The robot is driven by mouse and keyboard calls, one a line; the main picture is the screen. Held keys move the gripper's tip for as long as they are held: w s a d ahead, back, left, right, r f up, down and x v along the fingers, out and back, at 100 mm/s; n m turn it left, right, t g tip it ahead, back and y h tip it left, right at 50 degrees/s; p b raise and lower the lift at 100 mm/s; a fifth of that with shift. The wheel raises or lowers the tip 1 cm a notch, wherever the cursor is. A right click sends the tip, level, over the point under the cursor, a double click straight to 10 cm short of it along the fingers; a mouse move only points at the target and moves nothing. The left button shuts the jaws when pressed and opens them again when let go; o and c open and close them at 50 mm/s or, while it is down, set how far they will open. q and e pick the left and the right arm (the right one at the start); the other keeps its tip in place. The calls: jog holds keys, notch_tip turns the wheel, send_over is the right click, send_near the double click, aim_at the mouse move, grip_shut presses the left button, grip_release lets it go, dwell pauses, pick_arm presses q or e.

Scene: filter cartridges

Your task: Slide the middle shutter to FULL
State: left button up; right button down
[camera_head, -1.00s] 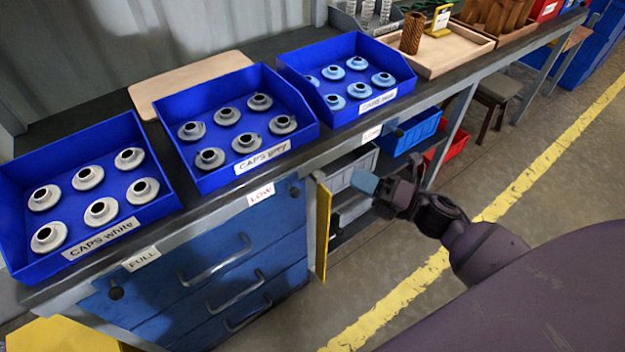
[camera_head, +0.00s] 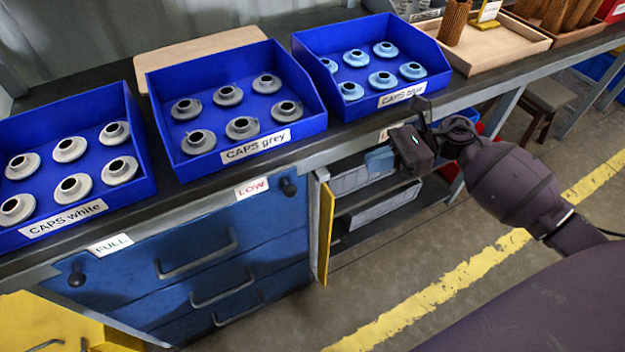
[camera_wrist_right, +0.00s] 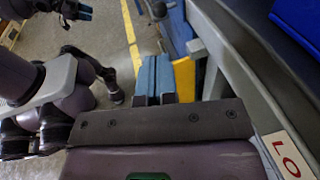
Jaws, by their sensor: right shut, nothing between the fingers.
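The bench front below the work surface carries a FULL label (camera_head: 110,244) at left and a LOW label (camera_head: 251,187) at right. Between them are blue drawers (camera_head: 207,245) with handles, and a dark knob (camera_head: 288,186) sits near LOW. A thin yellow panel (camera_head: 325,225) stands edge-on right of the drawers. Which part is the middle shutter, I cannot tell. My right gripper (camera_head: 378,160) is shut and empty in front of the open shelves; its blue fingertips meet in the wrist view (camera_wrist_right: 155,80). A dark gripper with blue tips, apparently my left (camera_wrist_right: 84,12), shows small; its opening is unclear.
Blue bins of white caps (camera_head: 75,217), grey caps (camera_head: 250,147) and blue caps (camera_head: 400,98) stand on the bench. A wooden tray (camera_head: 530,47) is farther right. A second yellow panel (camera_head: 45,320) is at lower left. The floor in front is clear.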

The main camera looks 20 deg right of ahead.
pick_arm(q)
jog(key=shift+w+d+r, duration=0.2)
jog(key=shift+w, duration=0.05)
pick_arm(e)
jog(key=shift+w+d+f+n+g, duration=0.15)
jog(key=shift+d+n+g, duration=0.15)
jog(key=shift+n, duration=0.2)
pick_arm(q)
jog(key=shift+s+f, duration=0.1)
jog(key=shift+f, duration=0.05)
pick_arm(e)
jog(key=shift+a, duration=0.15)
send_near(288, 186)
jog(key=a+f, duration=0.2)
jog(key=a, duration=0.3)
pick_arm(q)
jog(key=shift+d+f+b, duration=0.1)
jog(key=shift+b, duration=0.35)
pick_arm(e)
jog(key=shift+w+a+f, duration=0.15)
jog(key=shift+w+a, duration=0.2)
jog(key=shift+a, duration=0.1)
